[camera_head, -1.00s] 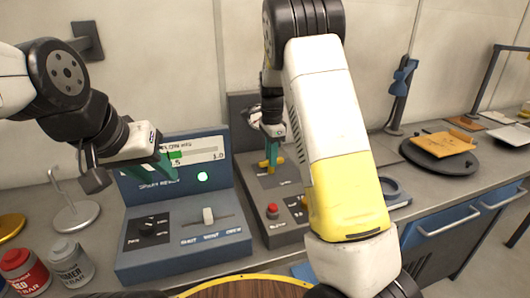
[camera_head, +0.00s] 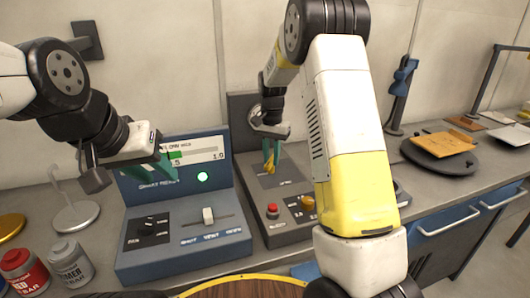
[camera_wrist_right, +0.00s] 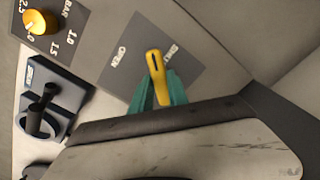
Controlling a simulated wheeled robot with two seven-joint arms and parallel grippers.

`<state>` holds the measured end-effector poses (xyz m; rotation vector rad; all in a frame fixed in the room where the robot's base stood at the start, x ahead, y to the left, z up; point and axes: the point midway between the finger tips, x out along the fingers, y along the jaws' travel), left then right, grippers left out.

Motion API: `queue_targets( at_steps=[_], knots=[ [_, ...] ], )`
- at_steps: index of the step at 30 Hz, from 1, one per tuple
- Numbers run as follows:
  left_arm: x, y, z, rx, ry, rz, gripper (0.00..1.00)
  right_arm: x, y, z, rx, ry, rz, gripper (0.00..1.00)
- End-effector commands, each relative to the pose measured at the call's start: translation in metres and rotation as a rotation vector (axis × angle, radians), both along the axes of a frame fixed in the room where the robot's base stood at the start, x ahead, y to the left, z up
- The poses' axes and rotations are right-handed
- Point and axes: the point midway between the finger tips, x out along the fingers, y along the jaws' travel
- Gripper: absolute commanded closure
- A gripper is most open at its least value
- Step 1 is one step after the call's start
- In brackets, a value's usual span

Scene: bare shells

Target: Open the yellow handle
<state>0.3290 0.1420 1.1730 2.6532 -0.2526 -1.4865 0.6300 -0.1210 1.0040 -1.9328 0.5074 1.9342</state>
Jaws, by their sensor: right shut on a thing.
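The yellow handle (camera_wrist_right: 155,65) stands on a grey plate marked OPEN and SHUT on the grey console. In the right wrist view its tip lies between the two words, closer to SHUT. My right gripper (camera_wrist_right: 157,92) is shut on the handle, with a green finger on each side. In the head view the handle (camera_head: 270,165) shows small between the fingers of my right gripper (camera_head: 271,157). My left gripper (camera_head: 163,172) hangs in front of the blue console's display; the gap between its fingers does not show clearly.
The grey console also carries a red button (camera_head: 272,210) and a yellow knob (camera_head: 308,203). The blue console (camera_head: 185,255) with a slider and a black knob stands to its left. Red (camera_head: 22,272) and grey (camera_head: 70,262) cans stand at front left. My right forearm covers part of the bench.

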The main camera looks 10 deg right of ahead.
Motion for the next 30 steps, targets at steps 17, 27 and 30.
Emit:
queue_targets(
  at_steps=[17, 27, 30],
  knots=[
    [0.0, 0.0, 0.0, 0.0, 0.0, 0.0, 0.64, 0.0011, -0.0007, 0.0012, 0.001, -0.004, 0.507, 1.0],
    [0.0, 0.0, 0.0, 0.0, 0.0, 0.0, 0.64, 0.0012, -0.0002, 0.0013, 0.0, -0.004, 0.677, 1.0],
    [0.0, 0.0, 0.0, 0.0, 0.0, 0.0, 0.64, 0.0012, -0.0002, 0.0014, -0.001, -0.004, 0.701, 1.0]
  ],
)
